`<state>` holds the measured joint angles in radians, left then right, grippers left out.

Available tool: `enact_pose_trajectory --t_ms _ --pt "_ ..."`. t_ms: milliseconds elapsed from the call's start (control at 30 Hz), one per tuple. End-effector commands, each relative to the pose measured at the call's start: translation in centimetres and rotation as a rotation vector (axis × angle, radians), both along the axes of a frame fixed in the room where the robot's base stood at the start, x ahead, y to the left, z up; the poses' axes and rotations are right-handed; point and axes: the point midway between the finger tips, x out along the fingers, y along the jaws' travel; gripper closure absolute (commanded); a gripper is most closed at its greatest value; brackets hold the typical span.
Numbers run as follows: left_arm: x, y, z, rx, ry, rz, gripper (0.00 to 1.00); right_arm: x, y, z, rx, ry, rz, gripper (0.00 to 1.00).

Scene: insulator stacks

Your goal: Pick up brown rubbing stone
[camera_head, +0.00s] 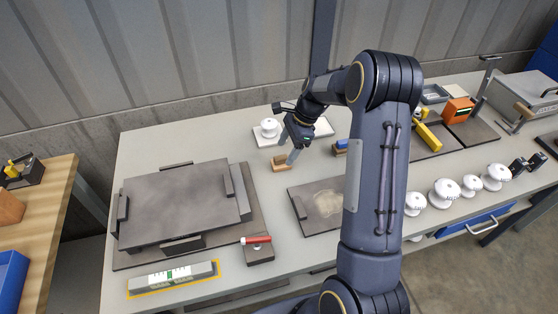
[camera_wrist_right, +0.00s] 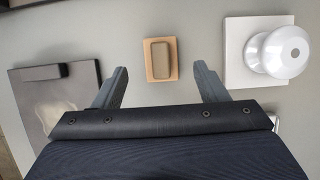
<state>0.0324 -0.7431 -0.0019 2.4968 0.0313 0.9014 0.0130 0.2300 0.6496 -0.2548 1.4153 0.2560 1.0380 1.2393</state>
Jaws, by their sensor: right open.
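The brown rubbing stone (camera_head: 281,163) lies on the grey table near its back middle. In the right wrist view it is a grey-brown block (camera_wrist_right: 160,58) on a tan base, upright in the picture. My right gripper (camera_head: 292,157) is open, tilted down close beside the stone. In the right wrist view its two fingers (camera_wrist_right: 161,70) stand apart on either side of the stone's line, with clear gaps to it. Nothing is held between them. My left gripper is not in view.
A white insulator (camera_wrist_right: 281,52) on a white square plate stands close to the stone. A dark plate with a pale patch (camera_head: 324,203) lies on its other side. A large grey slab (camera_head: 185,205) fills the table's left. Several white insulators (camera_head: 444,192) stand at the right.

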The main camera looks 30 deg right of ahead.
Motion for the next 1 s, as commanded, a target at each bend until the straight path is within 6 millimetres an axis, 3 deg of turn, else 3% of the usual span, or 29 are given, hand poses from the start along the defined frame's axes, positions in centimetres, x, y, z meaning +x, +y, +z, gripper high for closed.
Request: enact_pose_trajectory --t_ms 300,567,900,1000 --pt "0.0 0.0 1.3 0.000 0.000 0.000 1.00 0.5 1.8 -3.7 0.001 0.001 0.002 0.34" --pt "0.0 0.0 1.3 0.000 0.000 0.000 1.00 0.5 1.9 -4.0 0.000 -0.002 0.001 0.34" --pt "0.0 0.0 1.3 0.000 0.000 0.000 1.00 0.5 1.9 -4.0 0.000 -0.001 0.002 0.77" --pt "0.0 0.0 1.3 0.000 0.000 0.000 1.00 0.6 1.9 -3.9 0.000 -0.002 0.002 0.86"
